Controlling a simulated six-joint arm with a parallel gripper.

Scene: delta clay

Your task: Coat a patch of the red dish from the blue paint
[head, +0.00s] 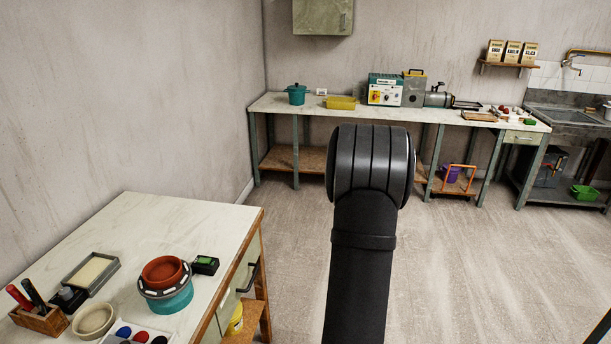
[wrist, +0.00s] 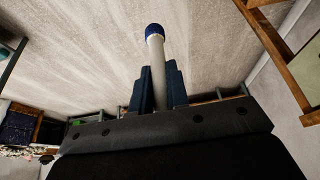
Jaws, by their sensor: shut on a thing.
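The red dish (head: 162,270) sits on a teal round stand with a pale ring (head: 170,298) on the near-left table. The blue paint (head: 124,331) is in a white palette (head: 112,338) at the picture's bottom edge, beside other paint colours; part of the palette is cut off. In the wrist view my gripper (wrist: 159,88) is shut on a white-handled tool (wrist: 157,62) with a dark blue tip (wrist: 154,31). The tip points away from the gripper, over the floor. In the head view my arm shows, but the gripper and tool cannot be made out.
On the near-left table (head: 150,225) are a small dark device (head: 205,265), a tray (head: 91,272), a beige bowl (head: 94,320) and a wooden tool holder (head: 40,318). The table's far part is clear. A long bench (head: 270,103) stands along the back wall. Open floor lies between.

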